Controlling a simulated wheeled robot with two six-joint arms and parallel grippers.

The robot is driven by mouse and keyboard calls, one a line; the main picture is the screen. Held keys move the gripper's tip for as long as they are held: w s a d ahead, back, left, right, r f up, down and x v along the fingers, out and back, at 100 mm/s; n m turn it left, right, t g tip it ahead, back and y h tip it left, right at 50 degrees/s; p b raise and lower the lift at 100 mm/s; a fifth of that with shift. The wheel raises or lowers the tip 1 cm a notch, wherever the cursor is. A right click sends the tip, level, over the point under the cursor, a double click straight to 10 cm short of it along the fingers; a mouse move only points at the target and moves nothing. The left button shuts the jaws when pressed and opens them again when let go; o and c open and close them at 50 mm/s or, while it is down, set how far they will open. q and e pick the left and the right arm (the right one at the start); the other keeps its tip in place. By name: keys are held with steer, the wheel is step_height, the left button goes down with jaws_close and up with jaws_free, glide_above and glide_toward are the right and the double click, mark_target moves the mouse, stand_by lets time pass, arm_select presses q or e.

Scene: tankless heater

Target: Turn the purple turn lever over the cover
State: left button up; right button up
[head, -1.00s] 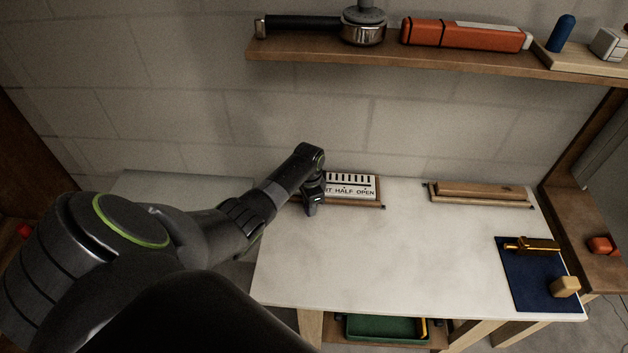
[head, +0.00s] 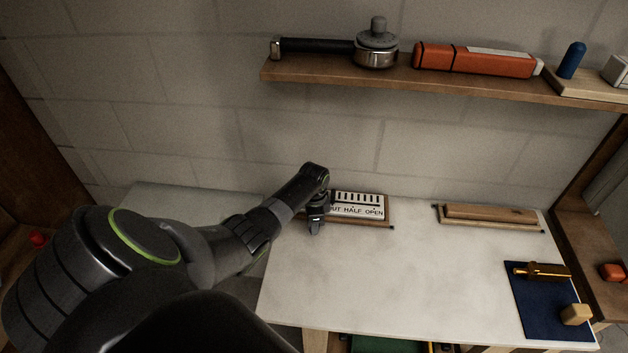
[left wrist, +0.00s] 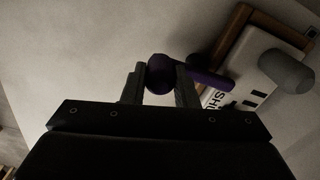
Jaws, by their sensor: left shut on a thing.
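The purple turn lever (left wrist: 208,78) shows in the left wrist view, with its round purple knob (left wrist: 160,73) between the fingers of my left gripper (left wrist: 161,80). The gripper is shut on this knob. The lever runs from the knob toward a white cover plate (left wrist: 237,70) with dark slots and lettering, set in a wooden frame. In the head view my left gripper (head: 315,224) is at the left end of this plate (head: 357,211), which reads "HALF OPEN" with part of a word hidden. The lever is hidden there by the gripper. My right gripper is not in view.
A grey rounded post (left wrist: 287,70) stands by the plate. A wooden block (head: 490,214) lies at the table's back right. A blue mat (head: 542,305) holds a brass-coloured piece and a wooden cube. A shelf (head: 440,87) spans the wall above. The table's middle is clear.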

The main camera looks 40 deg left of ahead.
arm_select(q)
steer(key=o, duration=1)
steer(key=shift+r, duration=0.1)
steer(key=shift+w+r, duration=0.1)
steer(key=shift+r, duration=0.45)
step_height(320, 180, up, 16)
steer(key=shift+r+b, duration=0.1)
steer(key=shift+b, duration=1)
